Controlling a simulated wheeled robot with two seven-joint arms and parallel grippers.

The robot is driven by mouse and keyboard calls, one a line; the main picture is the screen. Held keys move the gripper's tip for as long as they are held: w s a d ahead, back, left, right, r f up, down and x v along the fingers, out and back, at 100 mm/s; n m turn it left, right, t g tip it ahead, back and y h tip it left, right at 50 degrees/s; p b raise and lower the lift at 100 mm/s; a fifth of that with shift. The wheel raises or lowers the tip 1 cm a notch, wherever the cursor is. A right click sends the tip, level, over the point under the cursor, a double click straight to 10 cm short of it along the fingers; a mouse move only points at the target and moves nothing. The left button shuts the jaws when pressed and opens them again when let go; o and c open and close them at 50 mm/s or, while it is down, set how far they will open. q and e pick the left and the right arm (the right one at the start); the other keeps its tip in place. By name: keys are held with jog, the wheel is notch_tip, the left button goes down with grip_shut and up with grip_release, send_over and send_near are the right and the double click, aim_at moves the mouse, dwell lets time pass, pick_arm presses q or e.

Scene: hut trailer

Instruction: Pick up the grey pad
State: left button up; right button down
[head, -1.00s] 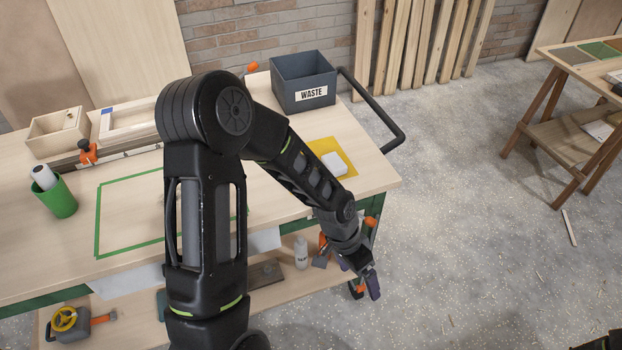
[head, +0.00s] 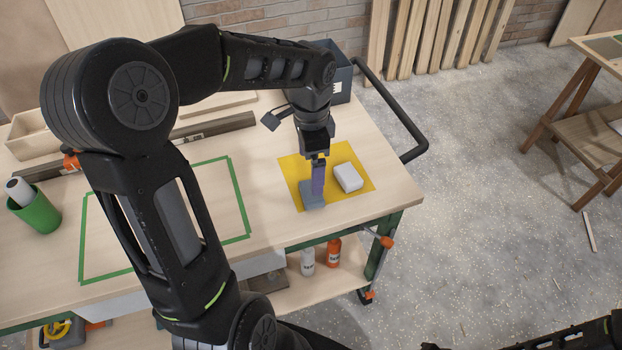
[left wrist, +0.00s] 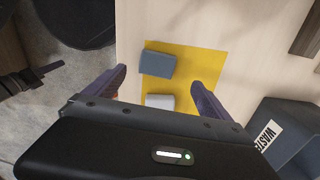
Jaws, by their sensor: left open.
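The grey pad (head: 312,196) is a small blue-grey block lying on a yellow mat (head: 362,186) near the right end of the workbench. It also shows in the left wrist view (left wrist: 157,64). A white block (head: 348,177) lies just right of it on the same mat. My left gripper (head: 318,178) points down over the mat, beside and above the grey pad. In the left wrist view its purple fingers (left wrist: 158,79) are spread wide with nothing between their tips. In the head view one finger covers part of the pad. My right gripper cannot be made out.
A dark waste bin (head: 343,85) stands behind my left arm, and a black handle rail (head: 395,110) juts from the bench's right end. A green cup (head: 38,212) stands at the left. The green-taped area (head: 240,210) looks clear where visible.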

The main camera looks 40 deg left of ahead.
pick_arm(q)
jog(key=shift+s+d, duration=0.15)
jog(key=shift+f, duration=1.3)
jog(key=shift+d+f+p, duration=0.1)
jog(key=shift+f+p, duration=0.25)
jog(key=shift+f, duration=2.25)
jog(key=c, duration=1.4)
